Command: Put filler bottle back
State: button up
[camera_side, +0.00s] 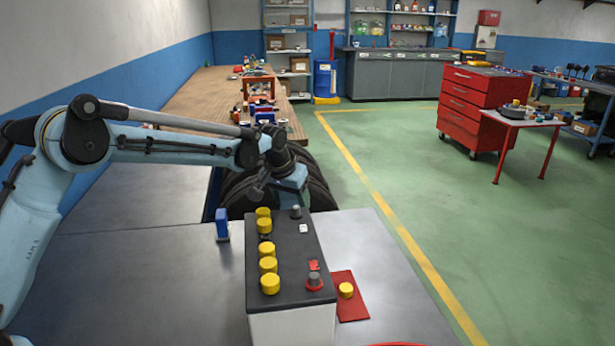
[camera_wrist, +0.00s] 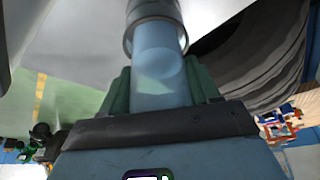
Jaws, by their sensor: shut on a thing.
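The filler bottle (camera_wrist: 160,65) is a translucent light-blue cylinder with a grey band, seen in the wrist view between two green fingers. My gripper (camera_wrist: 160,92) is shut on it. In the side view my gripper (camera_side: 292,190) is beyond the far end of the battery (camera_side: 290,250), in front of dark tyres. I cannot make out the bottle there. The battery has a dark top, a white body and several yellow caps (camera_side: 267,249) in a row. A red mat (camera_side: 348,311) beside it bears a loose yellow cap (camera_side: 346,290).
A small blue upright object (camera_side: 222,224) stands on the grey metal table (camera_side: 150,270), left of the battery. Dark tyres (camera_side: 310,178) are behind the table. A wooden bench (camera_side: 200,98) with clutter is farther back. The table's left part is bare.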

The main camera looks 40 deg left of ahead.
jog(key=shift+f, duration=0.35)
jog(key=o, duration=1.2)
jog(key=shift+c, duration=0.2)
jog(key=shift+r, duration=0.1)
jog(key=shift+r, duration=0.3)
jog(key=a+v, duration=0.1)
jog(key=v, duration=1.1)
jog(key=s+d+r+t, duration=0.1)
jog(key=s+r, duration=0.1)
jog(key=s, duration=1)
jog(key=s+f+m, duration=0.1)
jog(key=s+f, duration=0.2)
jog(key=s, duration=0.3)
jog(key=s+f+t, duration=0.1)
jog(key=s+f, duration=0.2)
jog(key=s, duration=0.3)
jog(key=shift+s+d+f+m+t+h, duration=0.2)
jog(key=shift+s+f+m+t+h, duration=0.1)
jog(key=shift+m+h, duration=0.1)
